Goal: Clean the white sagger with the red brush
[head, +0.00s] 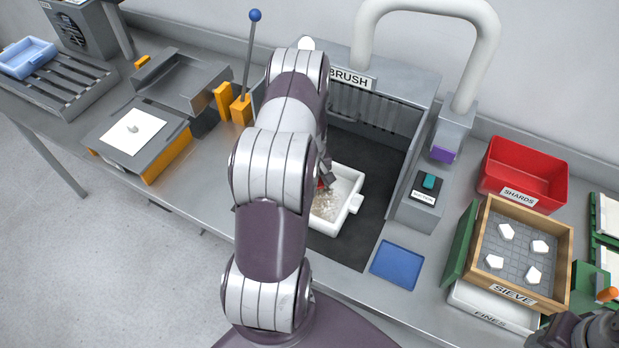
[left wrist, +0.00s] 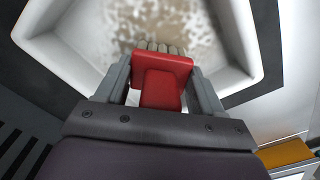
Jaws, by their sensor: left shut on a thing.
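The white sagger (head: 330,226) sits on the dark floor of the brush booth, partly hidden by my left arm in the head view. In the left wrist view its pale walls (left wrist: 75,62) surround an inner floor with mottled brown residue. My left gripper (left wrist: 160,85) is shut on the red brush (left wrist: 160,78), with the bristles pointing into the sagger. In the head view only a bit of red shows beside my arm, over the sagger. Whether the bristles touch the floor is not clear. A dark part of my right arm shows at the bottom right corner; its fingers are not visible.
The brush booth (head: 409,85) has a hood above and a teal switch (head: 429,182) at its right. A blue pad (head: 397,265) lies in front. The red shards bin (head: 524,171) and wooden sieve box (head: 487,222) with several white pieces stand right. A grey scale (head: 110,142) stands left.

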